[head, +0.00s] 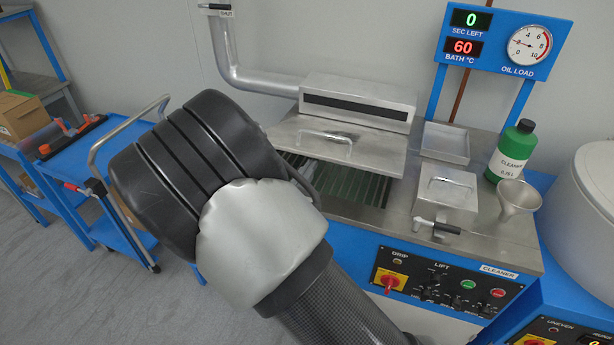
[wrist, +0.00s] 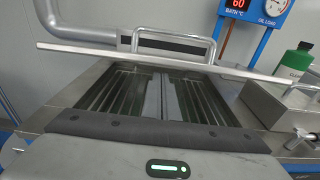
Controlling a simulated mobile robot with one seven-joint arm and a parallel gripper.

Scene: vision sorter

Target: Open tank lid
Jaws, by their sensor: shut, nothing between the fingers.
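The tank lid (head: 365,150) is a flat metal plate with a bar handle (head: 325,138). It is raised part way and tilted, with the green-lit tank opening (head: 345,183) showing beneath its front edge. In the wrist view the lid (wrist: 85,50) is seen nearly edge-on across the top, its handle (wrist: 172,36) standing above it. My gripper (wrist: 163,76) is shut and empty, its two grey fingers reaching over the opening toward the lid's underside. Whether they touch the lid is unclear.
A small lidded box (head: 446,195), a shallow tray (head: 446,142), a green cleaner bottle (head: 511,152) and a funnel (head: 518,198) stand right of the tank. A vent housing (head: 358,100) is behind it. A blue cart (head: 95,165) is at left.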

